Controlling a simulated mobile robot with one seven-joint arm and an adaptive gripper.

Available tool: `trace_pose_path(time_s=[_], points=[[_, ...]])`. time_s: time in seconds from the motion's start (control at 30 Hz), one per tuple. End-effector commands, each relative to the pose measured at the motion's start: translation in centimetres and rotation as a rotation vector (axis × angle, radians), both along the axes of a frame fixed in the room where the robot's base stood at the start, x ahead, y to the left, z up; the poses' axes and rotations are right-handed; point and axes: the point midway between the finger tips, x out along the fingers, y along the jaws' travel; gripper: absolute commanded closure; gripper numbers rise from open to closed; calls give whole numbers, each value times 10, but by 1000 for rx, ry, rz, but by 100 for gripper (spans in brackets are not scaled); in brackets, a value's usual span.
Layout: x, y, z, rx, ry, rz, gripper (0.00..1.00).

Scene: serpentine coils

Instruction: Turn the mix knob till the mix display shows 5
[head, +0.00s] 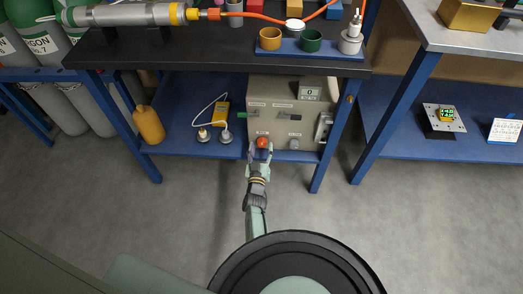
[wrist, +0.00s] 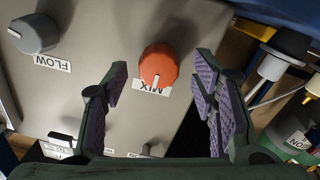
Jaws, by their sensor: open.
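In the head view the knob (head: 263,143) is at the lower left of the box. My gripper (wrist: 162,78) is open, its purple-padded fingers apart on either side of the knob, with visible gaps. In the head view my gripper (head: 260,152) reaches the knob from the front.
A grey FLOW knob (wrist: 36,33) is beside the mix knob. The box stands on the blue lower shelf (head: 180,139) under a dark bench top (head: 215,57). A yellow bottle (head: 148,125) and small white-topped items (head: 203,135) stand left of the box. Bench legs flank it.

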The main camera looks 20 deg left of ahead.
Motion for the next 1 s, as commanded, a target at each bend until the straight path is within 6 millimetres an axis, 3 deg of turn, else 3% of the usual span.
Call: trace_pose_path(time_s=[0.37, 1.0], points=[[7, 1, 0, 0, 1, 0, 47], [7, 2, 0, 0, 1, 1, 89]])
